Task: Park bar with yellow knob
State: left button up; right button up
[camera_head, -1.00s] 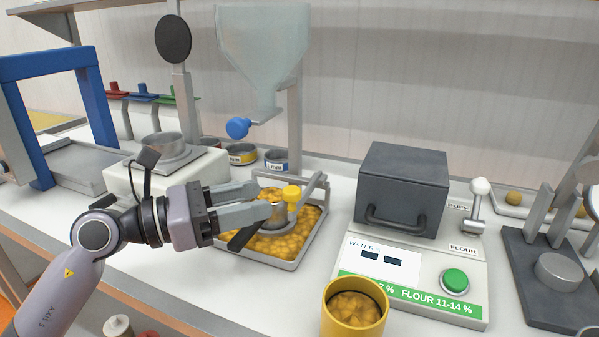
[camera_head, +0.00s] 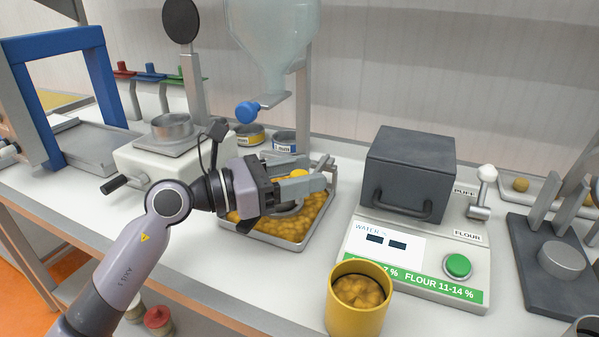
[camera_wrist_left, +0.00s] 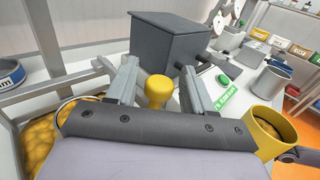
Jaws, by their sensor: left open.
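The yellow knob (camera_head: 299,174) stands above a metal tray (camera_head: 301,246) full of yellow pieces. In the head view my left gripper (camera_head: 306,183) is over the tray with its fingers around the knob's place, partly covering it. In the left wrist view the knob (camera_wrist_left: 159,88) stands between the two open fingers (camera_wrist_left: 158,76), with a gap visible on each side. The bar that carries the knob is mostly hidden by my gripper. Grey rails of the tray's frame (camera_wrist_left: 58,82) show to the left in the wrist view. My right gripper is out of view.
A dark grey box with a handle (camera_head: 410,172) stands right of the tray on a white device with a green button (camera_head: 458,265). A yellow cup of pieces (camera_head: 358,305) is in front. A clear hopper with a blue knob (camera_head: 249,111) hangs behind. A white scale (camera_head: 150,160) stands left.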

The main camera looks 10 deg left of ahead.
pick_arm(q)
grip_shut()
jog(key=shift+w+a+b, duration=0.15)
jog(key=shift+a+b, duration=0.15)
jog(key=shift+a, duration=0.1)
jog(key=w+a+b, duration=0.2)
jog(key=a+b, duration=0.4)
jog(key=a, duration=0.6)
jog(key=shift+w+a+r+b, duration=0.2)
jog(key=shift+a+r+b, duration=0.1)
jog(key=shift+a+b, duration=0.05)
grip_release()
jog(key=shift+f, duration=0.15)
